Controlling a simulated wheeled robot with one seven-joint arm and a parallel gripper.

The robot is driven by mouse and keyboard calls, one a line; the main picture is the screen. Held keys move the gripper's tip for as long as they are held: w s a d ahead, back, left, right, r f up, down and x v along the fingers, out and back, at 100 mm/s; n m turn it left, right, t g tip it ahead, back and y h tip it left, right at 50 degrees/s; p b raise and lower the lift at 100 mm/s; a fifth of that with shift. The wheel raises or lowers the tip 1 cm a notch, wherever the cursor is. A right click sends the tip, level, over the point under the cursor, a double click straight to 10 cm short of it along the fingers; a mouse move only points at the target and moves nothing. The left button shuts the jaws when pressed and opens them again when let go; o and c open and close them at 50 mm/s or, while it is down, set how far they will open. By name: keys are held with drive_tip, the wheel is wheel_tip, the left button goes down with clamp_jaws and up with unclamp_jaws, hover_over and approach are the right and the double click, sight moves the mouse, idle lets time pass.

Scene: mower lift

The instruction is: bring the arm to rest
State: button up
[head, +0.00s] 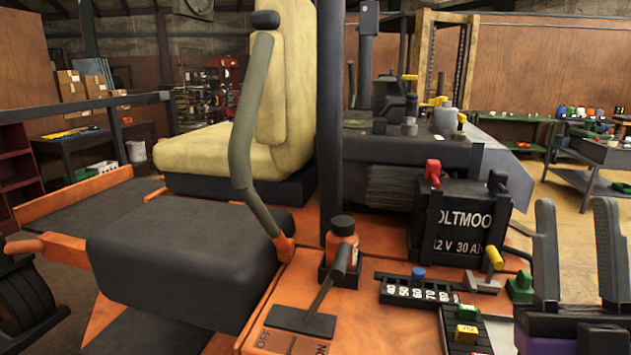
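My gripper (577,215) is at the lower right edge of the head view. Its two dark grey fingers point up and stand apart, with nothing between them. A dark body with a purple part shows below them, cut off by the frame's bottom edge. The rest of my arm is out of view. The gripper appears to the right of the black battery (462,222) and near the small green block (520,287), apart from both in the picture. I cannot tell its height above the orange deck.
A cream seat (230,160) stands behind. A workbench (595,150) is at the far right.

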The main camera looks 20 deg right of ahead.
drive_tip(key=s+a+f+m+g+y, duration=0.1)
drive_tip(key=a+f+m+g, duration=0.2)
drive_tip(key=f, duration=0.9)
drive_tip(key=s+a+f+m+g+y, duration=0.1)
drive_tip(key=a+f+g+y, duration=0.3)
drive_tip(key=f, duration=0.7)
drive_tip(key=s+a+f+n+g+y, duration=0.2)
drive_tip(key=s+a+f+g+y, duration=0.1)
drive_tip(key=s+f, duration=0.4)
drive_tip(key=s+a+f+n+g+y, duration=0.2)
drive_tip(key=s+a+f+g, duration=0.1)
drive_tip(key=s+f, duration=0.3)
drive_tip(key=shift+s+a+f+n+g+y, duration=0.35)
drive_tip(key=shift+s+a, duration=0.55)
drive_tip(key=shift+s, duration=0.3)
